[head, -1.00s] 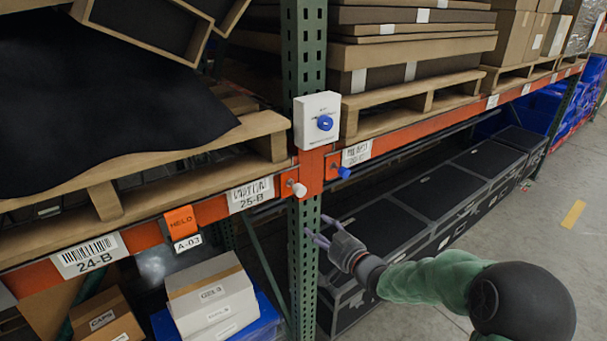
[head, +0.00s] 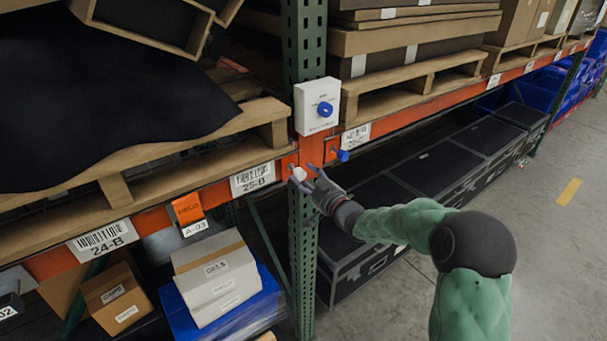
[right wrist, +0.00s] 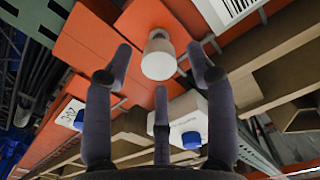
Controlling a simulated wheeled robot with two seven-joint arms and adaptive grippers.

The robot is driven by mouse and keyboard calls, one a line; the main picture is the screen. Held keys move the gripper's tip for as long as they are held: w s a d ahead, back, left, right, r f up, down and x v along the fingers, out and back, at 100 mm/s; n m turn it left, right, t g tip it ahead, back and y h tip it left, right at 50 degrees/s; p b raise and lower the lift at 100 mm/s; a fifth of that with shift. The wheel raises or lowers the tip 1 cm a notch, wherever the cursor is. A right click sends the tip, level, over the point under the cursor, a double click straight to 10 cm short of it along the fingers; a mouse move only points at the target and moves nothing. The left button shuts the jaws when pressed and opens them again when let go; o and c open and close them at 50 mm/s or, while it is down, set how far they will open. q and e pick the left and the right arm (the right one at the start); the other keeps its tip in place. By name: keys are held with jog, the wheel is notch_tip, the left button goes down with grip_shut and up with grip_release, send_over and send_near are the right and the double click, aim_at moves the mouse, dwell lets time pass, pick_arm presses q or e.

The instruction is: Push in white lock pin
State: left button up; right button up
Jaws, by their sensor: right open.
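The white lock pin (head: 299,174) sticks out from the orange beam joint at the green upright. It also shows in the right wrist view (right wrist: 159,58), just ahead of my fingers. My right gripper (head: 311,176) is open, with its fingers spread around the pin's knob. I cannot tell whether any finger touches it. My left gripper is not in view.
A blue pin (head: 342,155) sits just right of the white one. A white box with a blue knob (head: 317,106) is above on the green upright (head: 304,240). An orange tag (head: 187,208) hangs on the beam at left. Black cases (head: 395,200) lie below right.

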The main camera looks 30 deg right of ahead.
jog(key=shift+w, duration=0.5)
jog(key=shift+a, duration=0.1)
grip_shut()
